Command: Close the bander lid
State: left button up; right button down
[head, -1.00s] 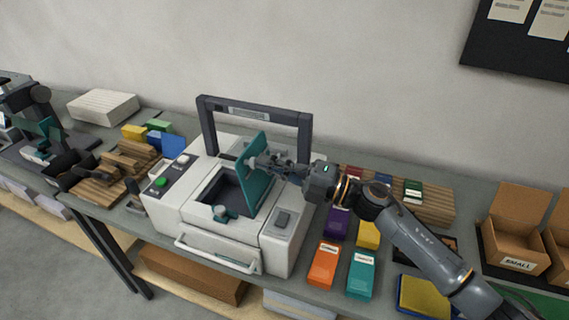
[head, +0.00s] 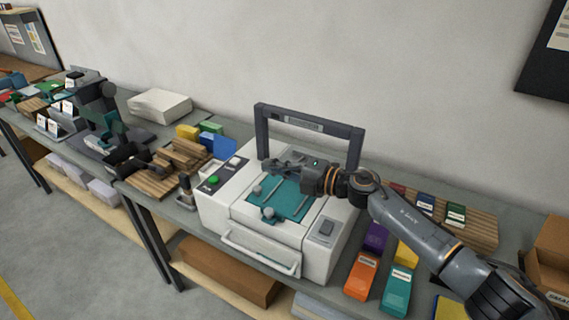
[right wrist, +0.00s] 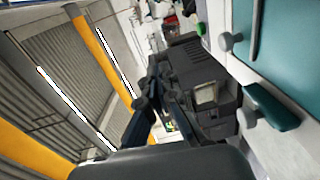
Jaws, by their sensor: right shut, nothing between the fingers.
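The bander (head: 240,225) is a white machine with a dark arch (head: 310,122) standing over its back. Its teal lid (head: 290,203) lies flat over the top opening, and the opening no longer shows. A teal tab with a grey knob (head: 268,213) is at the lid's front edge. My right gripper (head: 272,164) is shut and empty, above the back of the lid near the arch. In the right wrist view the teal lid (right wrist: 295,40) fills the upper right, beside the dark gripper fingers. My left gripper is not in view.
Orange (head: 362,275) and teal (head: 397,290) boxes stand right of the bander, near my right arm. Wooden blocks (head: 180,158) and a dark hand-operated device (head: 108,130) are to the left. An open carton (head: 548,250) is at the far right.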

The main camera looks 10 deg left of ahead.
aim_at(258, 188)
jog(key=shift+h, duration=0.8)
jog(key=a+f, duration=0.1)
jog(key=f, duration=0.1)
jog(key=w+a+f, duration=0.1)
jog(key=a, duration=0.1)
jog(key=shift+a+f, duration=0.3)
jog(key=shift+f, duration=0.05)
jog(key=shift+w+a+f+p, duration=0.2)
jog(key=shift+a+f+p, duration=0.1)
jog(key=shift+f+p, duration=0.25)
jog(key=shift+w+a+f+g+h, duration=0.1)
jog(key=shift+a+f+g+h, duration=0.1)
jog(key=shift+f+h, duration=0.2)
jog(key=shift+a+f+g+h, duration=0.1)
jog(key=shift+f+g+h, duration=0.15)
jog(key=shift+f, duration=0.2)
